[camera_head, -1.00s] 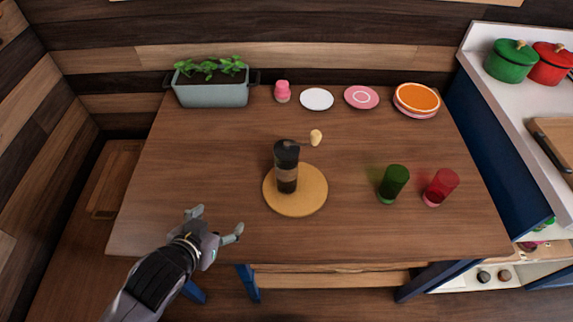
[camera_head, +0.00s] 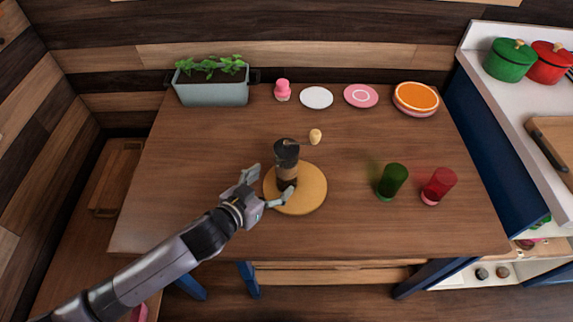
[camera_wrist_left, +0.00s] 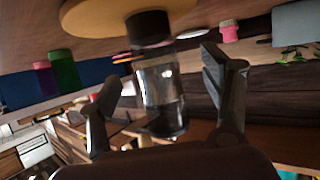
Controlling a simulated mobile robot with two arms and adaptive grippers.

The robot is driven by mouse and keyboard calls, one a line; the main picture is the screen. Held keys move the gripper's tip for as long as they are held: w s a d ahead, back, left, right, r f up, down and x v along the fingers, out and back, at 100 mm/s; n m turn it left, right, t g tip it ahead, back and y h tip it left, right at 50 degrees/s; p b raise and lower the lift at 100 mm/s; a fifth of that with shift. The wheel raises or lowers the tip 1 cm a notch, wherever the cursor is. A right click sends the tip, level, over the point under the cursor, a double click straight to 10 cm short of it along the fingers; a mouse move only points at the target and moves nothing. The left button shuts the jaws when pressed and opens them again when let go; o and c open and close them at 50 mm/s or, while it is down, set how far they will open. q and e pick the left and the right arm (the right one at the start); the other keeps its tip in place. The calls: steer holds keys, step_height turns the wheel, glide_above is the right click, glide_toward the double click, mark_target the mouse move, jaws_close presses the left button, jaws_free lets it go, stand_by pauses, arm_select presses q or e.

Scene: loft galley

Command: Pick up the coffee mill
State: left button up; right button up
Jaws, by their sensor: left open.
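The coffee mill (camera_head: 287,160) is dark at the top with a brownish middle and a crank handle ending in a pale knob (camera_head: 316,136). It stands upright on a round wooden board (camera_head: 310,198) on the table. My left gripper (camera_head: 271,186) is open at the mill's lower left, with one finger at the left and the other in front of its base. In the left wrist view the mill (camera_wrist_left: 160,88) appears upside down between the spread fingers, with visible room on both sides. My right gripper is not in view.
A green glass (camera_head: 392,181) and a red glass (camera_head: 438,186) stand to the right. A planter (camera_head: 212,92), a pink shaker (camera_head: 282,91), small plates (camera_head: 317,98) and orange-topped dishes (camera_head: 416,97) line the back. The table's left part is clear.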

mark_target(287, 174)
arm_select(q)
steer(key=shift+s+d+f+x, duration=0.1)
steer(key=shift+x, duration=1.1)
steer(key=shift+s+d+f+x, duration=0.1)
steer(key=shift+x, duration=1.1)
steer(key=shift+s+d+f+x, duration=0.1)
steer(key=shift+x, duration=1.1)
steer(key=shift+c, duration=0.2)
steer(key=c, duration=1.4)
jaws_close()
steer(key=shift+r, duration=0.15)
